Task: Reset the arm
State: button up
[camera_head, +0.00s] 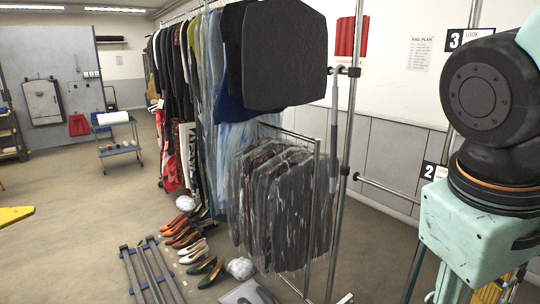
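Part of my arm (480,232) fills the right side of the view: a large dark round joint above a mint-green block. The rest of the arm runs out of the picture at the right and bottom edges. My gripper cannot be made out in this view. Whether it holds anything is not shown.
A clothes rail with hanging garments (285,55) runs back through the middle, with plastic-covered garments (283,205) on a lower bar. Several shoes (193,251) and a metal rail frame (150,275) lie on the floor. A small trolley (119,150) stands behind. Floor at left is mostly clear.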

jog(key=s+a+r+m+t+y, duration=0.1)
jog(key=a+r+m+t+y, duration=0.1)
jog(key=a, duration=0.5)
jog(key=shift+s+a+r+t+y, duration=0.15)
jog(key=shift+s+r+t+y, duration=0.25)
